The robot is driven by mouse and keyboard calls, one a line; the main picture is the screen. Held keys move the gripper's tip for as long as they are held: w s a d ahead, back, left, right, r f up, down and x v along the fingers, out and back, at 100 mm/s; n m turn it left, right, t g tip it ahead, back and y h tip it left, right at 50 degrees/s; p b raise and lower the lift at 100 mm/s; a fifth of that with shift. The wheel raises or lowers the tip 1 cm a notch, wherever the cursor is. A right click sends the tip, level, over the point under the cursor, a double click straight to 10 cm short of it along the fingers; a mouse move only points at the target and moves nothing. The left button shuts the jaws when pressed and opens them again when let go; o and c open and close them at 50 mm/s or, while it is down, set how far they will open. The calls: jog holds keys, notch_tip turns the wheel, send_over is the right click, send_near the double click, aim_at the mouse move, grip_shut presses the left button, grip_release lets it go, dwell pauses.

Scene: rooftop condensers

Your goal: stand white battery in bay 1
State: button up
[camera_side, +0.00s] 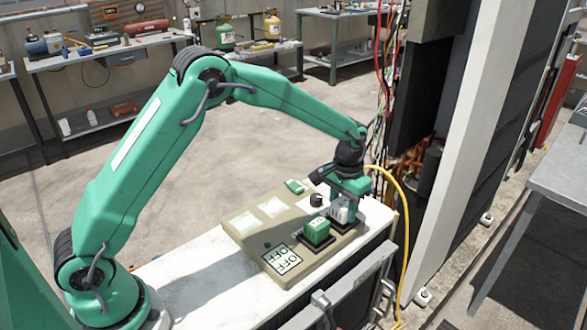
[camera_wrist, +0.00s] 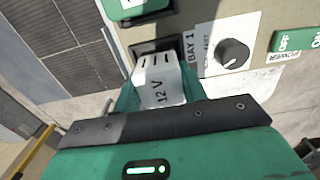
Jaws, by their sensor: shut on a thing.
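The white battery (camera_wrist: 162,84), marked "12 V", sits between the fingers of my gripper (camera_wrist: 160,92) in the wrist view. In the side view my gripper (camera_side: 343,203) points down at the panel's right end, shut on the white battery (camera_side: 341,212). Bay 1 (camera_wrist: 152,46) is a dark square socket with a "BAY 1" label beside it. The battery's far end overlaps the socket in the wrist view. I cannot tell how deep it sits, as the battery and fingers hide the contact.
A green block (camera_side: 317,231) stands on a dark pad beside my gripper. A black knob (camera_side: 316,200) and a green switch (camera_side: 294,187) are on the beige panel (camera_side: 243,228). A yellow hose (camera_side: 402,220) curves past on the right. The white top left of the panel is clear.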

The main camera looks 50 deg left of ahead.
jog(key=shift+f, duration=0.2)
jog(key=o, duration=1.2)
jog(key=shift+r, duration=3.95)
